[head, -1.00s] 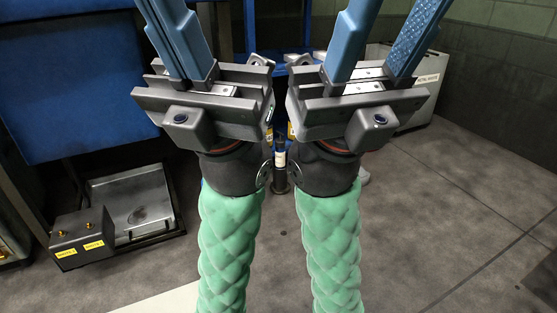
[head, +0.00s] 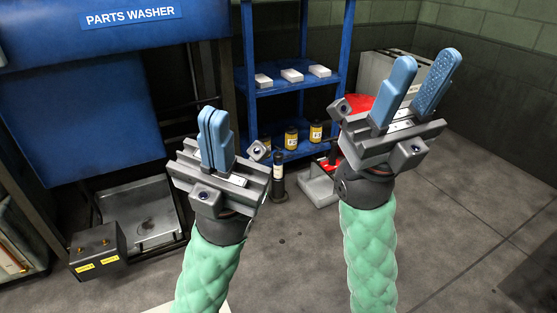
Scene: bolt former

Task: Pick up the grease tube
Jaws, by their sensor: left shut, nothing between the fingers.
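A slim dark upright tube with a pale label (head: 278,168), which may be the grease tube, stands in front of the blue shelf in the head view; I cannot tell for sure. Its lower end widens into a dark foot. My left gripper (head: 209,117) is in front and to its left, with its two blue fingers together and empty. My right gripper (head: 426,66) is to the right with its blue fingers spread apart and nothing between them. Neither gripper appears to touch the tube.
A blue shelf (head: 292,87) holds pale boxes (head: 291,75) above and yellow-labelled dark cans (head: 291,137) below. A parts washer (head: 95,95) stands at the left, with a metal tray (head: 140,210) low down. A red object (head: 359,103) is partly hidden behind my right gripper. Floor at right is clear.

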